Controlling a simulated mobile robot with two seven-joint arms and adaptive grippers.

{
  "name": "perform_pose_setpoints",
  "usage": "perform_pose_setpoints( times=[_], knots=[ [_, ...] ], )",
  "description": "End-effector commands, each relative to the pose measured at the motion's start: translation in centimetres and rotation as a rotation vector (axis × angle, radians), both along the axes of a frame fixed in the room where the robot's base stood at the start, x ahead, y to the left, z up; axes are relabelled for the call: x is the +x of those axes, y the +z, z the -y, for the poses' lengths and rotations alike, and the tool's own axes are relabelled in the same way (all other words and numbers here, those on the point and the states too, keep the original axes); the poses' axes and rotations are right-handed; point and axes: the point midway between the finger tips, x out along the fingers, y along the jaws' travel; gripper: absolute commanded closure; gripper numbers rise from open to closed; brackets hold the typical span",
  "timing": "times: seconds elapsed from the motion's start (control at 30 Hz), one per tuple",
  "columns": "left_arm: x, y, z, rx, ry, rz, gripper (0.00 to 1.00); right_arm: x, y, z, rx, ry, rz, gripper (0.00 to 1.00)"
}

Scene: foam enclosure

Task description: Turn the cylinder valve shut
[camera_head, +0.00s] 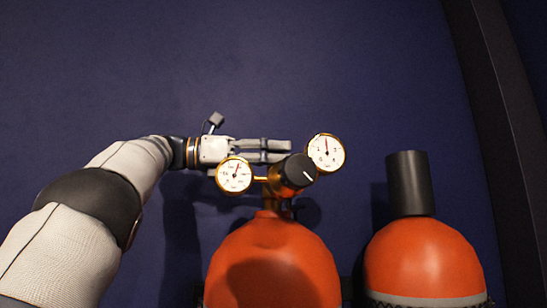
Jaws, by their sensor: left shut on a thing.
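The orange cylinder (272,262) stands upright at the bottom centre of the head view, with a brass valve and regulator on top. A black round knob (298,170) with a white mark line faces me there. My left gripper (288,151) reaches in from the left, its grey fingers lying level just above and behind the knob. It is shut on the cylinder valve, but the gripped part is largely hidden behind the regulator and knob. My right gripper is out of view.
Two white-faced gauges flank the knob, a left gauge (234,175) and a right gauge (326,153). A second orange cylinder (424,258) with a dark cap (408,183) stands to the right. A dark blue wall (300,60) is behind, with a dark curved frame (495,120) at right.

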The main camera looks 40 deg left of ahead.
Motion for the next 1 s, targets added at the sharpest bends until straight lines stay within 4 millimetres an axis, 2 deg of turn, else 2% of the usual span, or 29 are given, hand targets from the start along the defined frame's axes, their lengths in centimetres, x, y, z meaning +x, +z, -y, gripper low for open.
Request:
perform_pose_setpoints(
  times=[0.17, 0.2, 0.27, 0.63, 1.0],
  knots=[
    [0.0, 0.0, 0.0, -0.001, 0.000, 0.000, 0.85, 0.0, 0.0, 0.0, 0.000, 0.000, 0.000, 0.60],
    [0.0, 0.0, 0.0, -0.001, 0.000, 0.000, 0.50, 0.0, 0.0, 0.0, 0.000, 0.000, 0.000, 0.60],
    [0.0, 0.0, 0.0, -0.001, 0.000, 0.000, 0.37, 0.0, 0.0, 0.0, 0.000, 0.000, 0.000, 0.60],
    [-0.5, 0.1, -0.5, -0.001, 0.002, 0.001, 0.36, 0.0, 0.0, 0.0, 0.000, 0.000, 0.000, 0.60],
    [-7.2, 0.0, -6.6, -0.001, 0.001, 0.003, 0.36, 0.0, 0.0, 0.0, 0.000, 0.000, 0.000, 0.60]
  ],
)
